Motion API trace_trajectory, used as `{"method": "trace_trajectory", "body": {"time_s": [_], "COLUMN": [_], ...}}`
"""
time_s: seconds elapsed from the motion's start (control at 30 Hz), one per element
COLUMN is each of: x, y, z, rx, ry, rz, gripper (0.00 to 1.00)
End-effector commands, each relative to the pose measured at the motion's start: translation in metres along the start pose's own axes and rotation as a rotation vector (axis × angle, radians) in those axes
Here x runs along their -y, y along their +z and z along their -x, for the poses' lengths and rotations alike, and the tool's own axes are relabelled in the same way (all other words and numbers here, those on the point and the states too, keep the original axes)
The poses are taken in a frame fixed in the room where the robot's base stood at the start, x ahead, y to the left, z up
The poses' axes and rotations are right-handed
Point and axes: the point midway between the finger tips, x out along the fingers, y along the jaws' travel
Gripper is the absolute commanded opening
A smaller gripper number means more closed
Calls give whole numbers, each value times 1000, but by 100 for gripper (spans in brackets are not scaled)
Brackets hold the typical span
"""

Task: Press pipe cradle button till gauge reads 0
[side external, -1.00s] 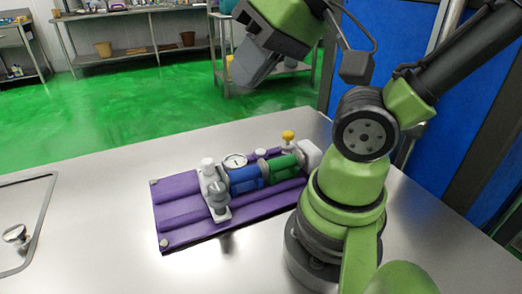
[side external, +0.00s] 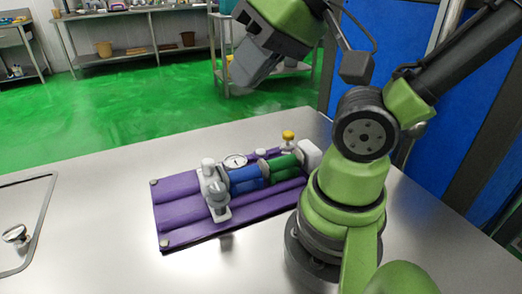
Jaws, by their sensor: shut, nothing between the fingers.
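The pipe cradle (side external: 180,214) is a purple ribbed base lying on the steel table. It bears a pipe with blue (side external: 246,178) and green (side external: 284,165) sections and grey-white end fittings. A round white gauge (side external: 235,161) sits on top of the pipe; its reading is too small to tell. A small white cap (side external: 261,154) and a yellow knob (side external: 288,136) stand farther right, and a white knob (side external: 207,164) at the left end. I cannot tell which part is the button. My gripper (side external: 243,84) is shut and empty, raised above and behind the cradle, touching nothing.
The steel table (side external: 100,215) is clear around the cradle. A recessed panel with a round metal knob (side external: 15,234) is at the far left. Blue panels (side external: 395,40) stand behind my arm. Benches and a trolley stand on the green floor beyond.

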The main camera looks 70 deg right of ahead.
Motion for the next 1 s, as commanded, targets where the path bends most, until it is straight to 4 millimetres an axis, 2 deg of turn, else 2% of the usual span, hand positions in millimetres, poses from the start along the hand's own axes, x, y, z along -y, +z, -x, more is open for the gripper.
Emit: {"method": "trace_trajectory", "body": {"time_s": [0.67, 0.87, 1.0], "x": [0, 0, -8], "y": [-1, -13, -35], "z": [-1, -18, -41], "rx": [4, 59, 100], "ry": [0, -11, -32], "rz": [-11, -178, -432], "gripper": [0, 0, 0]}}
